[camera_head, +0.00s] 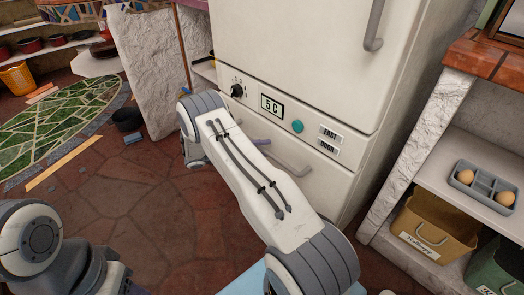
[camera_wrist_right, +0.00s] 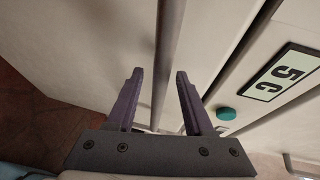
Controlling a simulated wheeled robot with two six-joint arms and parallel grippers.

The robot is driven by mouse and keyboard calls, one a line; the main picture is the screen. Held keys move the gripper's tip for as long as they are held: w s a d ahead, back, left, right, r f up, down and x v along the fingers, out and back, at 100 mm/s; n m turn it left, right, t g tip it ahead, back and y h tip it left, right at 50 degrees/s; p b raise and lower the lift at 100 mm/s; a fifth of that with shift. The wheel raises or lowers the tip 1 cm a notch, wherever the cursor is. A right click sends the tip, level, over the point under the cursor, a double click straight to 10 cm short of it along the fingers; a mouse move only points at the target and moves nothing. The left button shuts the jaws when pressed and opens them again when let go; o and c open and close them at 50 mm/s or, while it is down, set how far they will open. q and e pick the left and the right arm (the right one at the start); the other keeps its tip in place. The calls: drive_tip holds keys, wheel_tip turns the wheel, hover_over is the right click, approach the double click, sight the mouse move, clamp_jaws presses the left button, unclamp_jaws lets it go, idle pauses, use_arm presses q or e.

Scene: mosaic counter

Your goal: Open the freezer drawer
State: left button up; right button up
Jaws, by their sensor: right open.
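The white freezer drawer (camera_head: 322,190) is the lower front of the fridge, below the control strip, and looks shut. Its grey bar handle (camera_head: 293,168) shows partly past my right arm; the rest is hidden. In the right wrist view the handle (camera_wrist_right: 170,40) runs lengthwise between the two purple fingers of my right gripper (camera_wrist_right: 160,74). The fingers are apart, with a gap on each side of the bar. I cannot tell how deep the bar sits between them. In the head view a purple finger (camera_head: 262,142) peeks out beside my arm. My left gripper is out of view.
The control strip has a black knob (camera_head: 237,91), a 5 C display (camera_head: 271,105) and a teal button (camera_head: 297,127). The upper door has its own handle (camera_head: 374,25). A shelf unit (camera_head: 408,160) with an egg tray (camera_head: 484,182) stands right. Stone floor (camera_head: 165,215) lies open at left.

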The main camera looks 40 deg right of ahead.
drive_tip(key=shift+d, duration=0.15)
clamp_jaws()
idle(1.4)
